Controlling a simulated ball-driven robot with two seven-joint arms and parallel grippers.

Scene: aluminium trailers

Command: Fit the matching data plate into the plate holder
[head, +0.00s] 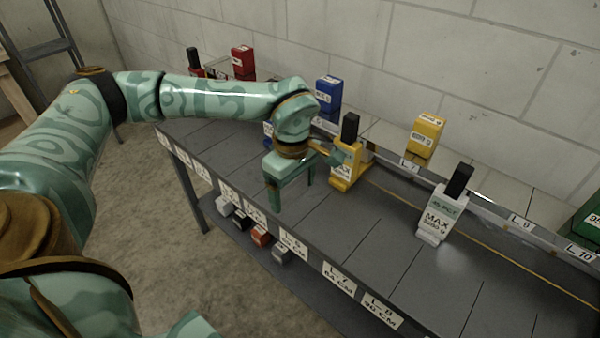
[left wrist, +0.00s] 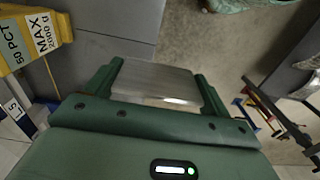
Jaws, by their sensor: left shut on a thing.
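My left gripper (head: 291,196) is above the grey bench near its front edge, with its fingers pointing down. In the left wrist view (left wrist: 160,85) it is shut on a flat brushed-metal piece (left wrist: 155,78), which spans between the fingers. No marking on this piece can be read, and it does not show clearly in the head view. I cannot tell which thing is the plate holder. A yellow block with a black top (head: 345,170) stands just right of the gripper; a yellow block in the wrist view (left wrist: 35,38) reads 50 PCT, MAX 2000 g.
A white block with a black top (head: 436,218), marked MAX, stands further right. Blue (head: 328,93), yellow (head: 425,135) and red (head: 243,62) blocks stand along the rear. Small blocks (head: 261,235) sit below the labelled front edge (head: 340,282). The bench's front right is clear.

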